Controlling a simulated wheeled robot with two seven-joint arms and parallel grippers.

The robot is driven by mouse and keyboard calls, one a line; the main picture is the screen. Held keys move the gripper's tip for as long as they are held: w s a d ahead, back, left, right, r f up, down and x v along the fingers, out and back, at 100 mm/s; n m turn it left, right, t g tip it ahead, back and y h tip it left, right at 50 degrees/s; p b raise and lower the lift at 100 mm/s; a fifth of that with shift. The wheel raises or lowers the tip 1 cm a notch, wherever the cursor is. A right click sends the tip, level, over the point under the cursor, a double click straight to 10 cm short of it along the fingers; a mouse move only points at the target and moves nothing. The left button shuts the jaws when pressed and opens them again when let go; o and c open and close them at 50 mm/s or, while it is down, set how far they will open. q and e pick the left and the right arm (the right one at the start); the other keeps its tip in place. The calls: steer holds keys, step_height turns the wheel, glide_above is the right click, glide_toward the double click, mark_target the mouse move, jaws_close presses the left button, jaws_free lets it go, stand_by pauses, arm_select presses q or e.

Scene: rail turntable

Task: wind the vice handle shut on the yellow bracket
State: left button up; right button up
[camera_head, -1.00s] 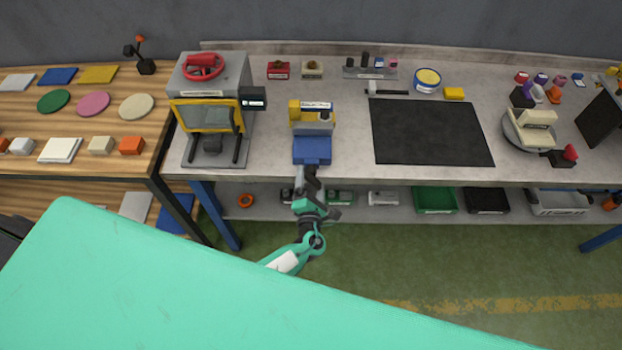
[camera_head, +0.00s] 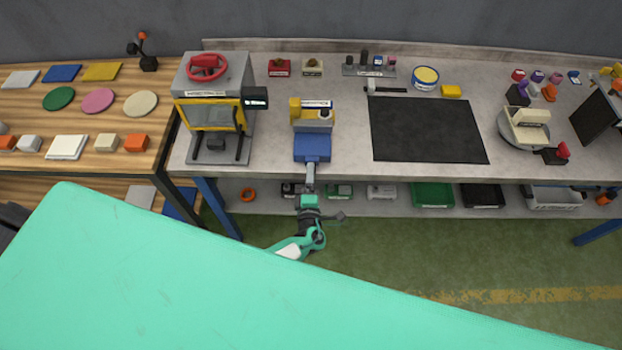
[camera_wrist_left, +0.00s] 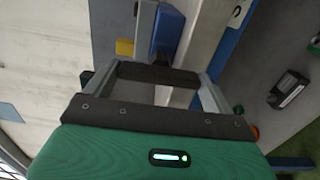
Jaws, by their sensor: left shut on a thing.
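The blue vice (camera_head: 312,148) stands at the bench's front edge, and part of it shows at the top of the left wrist view (camera_wrist_left: 168,32). The yellow bracket (camera_head: 295,110) is upright at its jaw, beside a grey block. A yellow patch (camera_wrist_left: 124,47) shows beside the vice in the wrist view. My left gripper (camera_head: 310,172) is at the vice's front, just below its blue body. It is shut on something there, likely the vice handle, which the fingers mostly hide. I cannot tell how tightly the jaws meet the bracket. My right gripper is not in view.
A machine with a red handwheel (camera_head: 206,68) stands left of the vice. A black mat (camera_head: 428,130) lies to the right. Bins, including a green one (camera_head: 433,194), sit on the shelf below. A large teal surface, likely my own arm, covers the foreground.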

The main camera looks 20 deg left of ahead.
arm_select(q)
steer(key=shift+s+f, duration=0.1)
steer(key=shift+f, duration=0.05)
steer(key=o, duration=0.8)
steer(key=shift+c, duration=0.2)
steer(key=b+v, duration=0.4)
steer(key=v, duration=0.9)
steer(key=shift+s, duration=0.4)
